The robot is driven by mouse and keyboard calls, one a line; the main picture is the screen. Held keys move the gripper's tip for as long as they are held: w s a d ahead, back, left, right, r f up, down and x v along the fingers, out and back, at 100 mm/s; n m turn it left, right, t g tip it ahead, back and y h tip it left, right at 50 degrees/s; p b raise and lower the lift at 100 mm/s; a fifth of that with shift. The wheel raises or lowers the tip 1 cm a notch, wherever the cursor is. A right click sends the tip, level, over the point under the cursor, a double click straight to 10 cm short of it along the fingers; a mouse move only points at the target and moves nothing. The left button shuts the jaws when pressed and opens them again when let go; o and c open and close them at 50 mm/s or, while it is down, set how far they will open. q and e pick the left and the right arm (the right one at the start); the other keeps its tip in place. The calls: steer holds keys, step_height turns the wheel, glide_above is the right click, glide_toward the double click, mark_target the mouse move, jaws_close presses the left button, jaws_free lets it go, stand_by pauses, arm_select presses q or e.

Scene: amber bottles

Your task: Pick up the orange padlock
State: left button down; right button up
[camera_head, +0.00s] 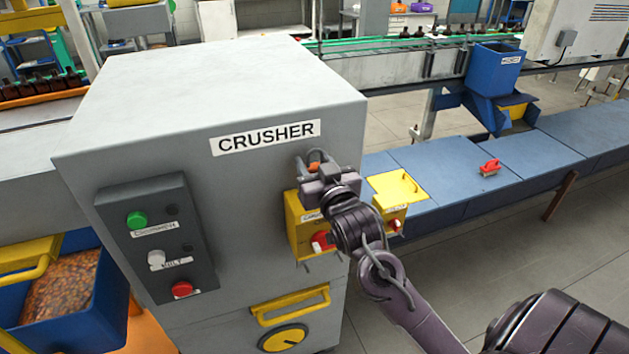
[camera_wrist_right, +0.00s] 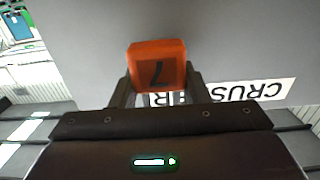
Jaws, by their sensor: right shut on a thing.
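In the head view only a small orange part of the padlock (camera_head: 314,167) shows above my right gripper (camera_head: 316,174), in front of the crusher's face, just below the CRUSHER label. The rest is hidden by the gripper. A grey curved piece shows beside it; I cannot tell whether it is the shackle. My left gripper is not in view.
The large grey crusher (camera_head: 200,90) fills the left. A button panel (camera_head: 155,240) is at left.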

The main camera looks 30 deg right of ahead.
mark_target(314, 164)
step_height(314, 164, up, 15)
steer(key=shift+r+b, duration=0.15)
steer(key=shift+b, duration=0.2)
stand_by(0.6)
